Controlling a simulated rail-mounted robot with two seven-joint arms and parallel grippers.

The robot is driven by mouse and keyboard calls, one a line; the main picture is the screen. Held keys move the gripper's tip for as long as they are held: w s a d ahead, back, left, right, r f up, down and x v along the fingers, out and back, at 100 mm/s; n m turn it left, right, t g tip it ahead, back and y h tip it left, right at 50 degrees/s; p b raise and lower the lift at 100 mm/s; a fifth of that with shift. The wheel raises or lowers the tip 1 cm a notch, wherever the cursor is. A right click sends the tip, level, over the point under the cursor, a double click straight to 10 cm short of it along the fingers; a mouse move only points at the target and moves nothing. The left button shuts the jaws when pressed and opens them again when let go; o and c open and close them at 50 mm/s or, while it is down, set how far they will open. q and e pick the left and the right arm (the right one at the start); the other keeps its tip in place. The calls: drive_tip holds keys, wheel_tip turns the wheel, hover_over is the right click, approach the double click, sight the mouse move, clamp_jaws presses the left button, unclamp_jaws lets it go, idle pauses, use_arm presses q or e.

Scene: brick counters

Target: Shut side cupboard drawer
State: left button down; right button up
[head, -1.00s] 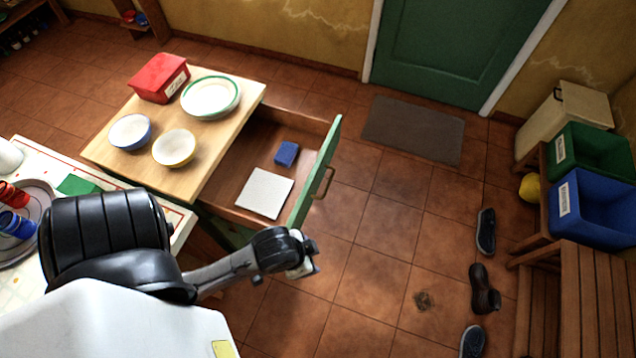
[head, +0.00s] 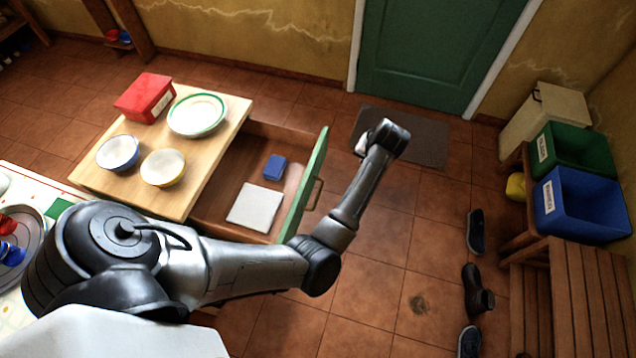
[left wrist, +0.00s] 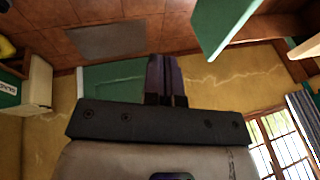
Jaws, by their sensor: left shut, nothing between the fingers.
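The side cupboard drawer stands pulled out from under a wooden top (head: 215,150), its green front (head: 305,185) with a handle (head: 313,193) facing right. Inside lie a blue block (head: 275,167) and a white square item (head: 256,206). My left arm reaches across the drawer's near corner and past its front. Its hand is over the floor to the right of the front, apart from it. The left wrist view shows the left gripper (left wrist: 167,78) shut and empty, with a green panel (left wrist: 222,25), likely the drawer front, at upper right. The fingertips are not clear in the head view.
Two bowls, a plate (head: 197,115) and a red box (head: 145,97) stand on the cupboard top. A mat (head: 425,142) lies before the green door. Shoes, bins (head: 583,205) and a wooden bench (head: 575,290) are at right. The floor between is clear.

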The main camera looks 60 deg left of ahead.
sight(310, 186)
use_arm(q)
drive_tip(key=s+a+f+g+y, duration=0.1)
drive_tip(key=s+a+f+g, duration=0.1)
drive_tip(key=s+f, duration=0.1)
drive_tip(key=s+a+f+n+g+y+b, duration=0.1)
drive_tip(key=s+a+f+g, duration=0.1)
drive_tip(key=s+f, duration=0.2)
drive_tip(key=s+a+f+g, duration=0.2)
drive_tip(key=s+f, duration=0.2)
drive_tip(key=f, duration=0.2)
drive_tip(key=shift+s+n+g+y, duration=0.1)
drive_tip(key=shift+n+g+y, duration=0.2)
drive_tip(key=shift+y, duration=0.1)
drive_tip(key=shift+s+a+f+b, duration=0.35)
drive_tip(key=shift+s+a+f, duration=0.05)
drive_tip(key=shift+a+f, duration=0.05)
drive_tip(key=shift+a, duration=0.1)
